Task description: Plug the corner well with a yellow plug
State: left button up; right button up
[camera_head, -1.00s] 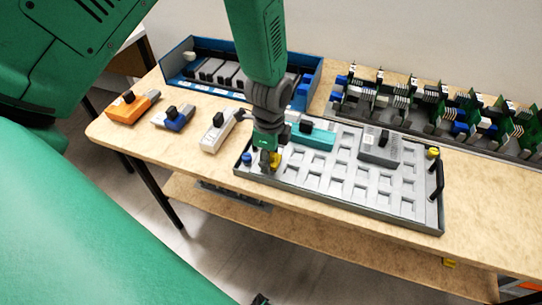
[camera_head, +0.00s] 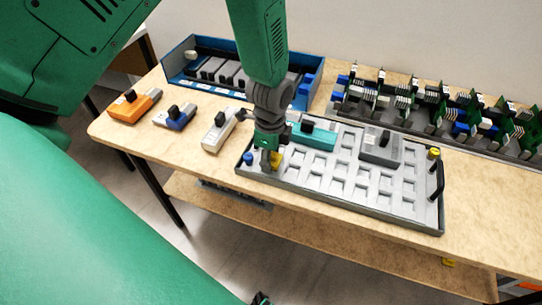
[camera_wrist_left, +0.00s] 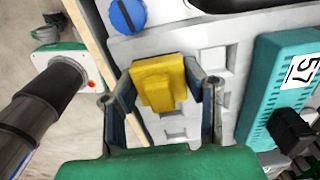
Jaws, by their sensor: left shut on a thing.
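My left gripper (camera_head: 270,158) is shut on a yellow plug (camera_head: 277,159) at the left end of the grey tray (camera_head: 340,208). In the left wrist view, the yellow plug (camera_wrist_left: 158,82) sits between the two fingers (camera_wrist_left: 160,90), over the pale tray surface with its square wells. I cannot tell whether it is seated in a well or held just above. A round blue plug (camera_head: 248,158) is in the tray's left corner and also shows in the wrist view (camera_wrist_left: 128,14). A second yellow plug (camera_head: 434,153) is at the tray's far right corner. My right gripper is not seen.
A teal module (camera_head: 314,138) and a grey module (camera_head: 381,146) stand in the tray. Orange (camera_head: 133,107), blue-grey (camera_head: 174,119) and white (camera_head: 220,133) modules lie to the left. A blue crate (camera_head: 176,64) and a circuit-board rack (camera_head: 440,115) stand behind. A black handle (camera_head: 438,180) rises at the tray's right end.

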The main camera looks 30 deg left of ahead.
pick_arm(q)
jog(key=shift+s+d+f, duration=0.1)
jog(key=shift+s+f, duration=0.05)
jog(key=shift+s, duration=0.15)
dwell(0.4)
jog(key=shift+s+f, duration=0.1)
jog(key=shift+f, duration=0.05)
dwell(0.3)
jog(key=o, duration=1.3)
jog(key=shift+o, duration=0.3)
jog(key=shift+w, duration=0.25)
jog(key=shift+r+p, duration=0.35)
jog(key=shift+p, duration=0.25)
jog(key=shift+r+p, duration=1.8)
notch_tip(320, 180, up, 7)
jog(key=p, duration=0.6)
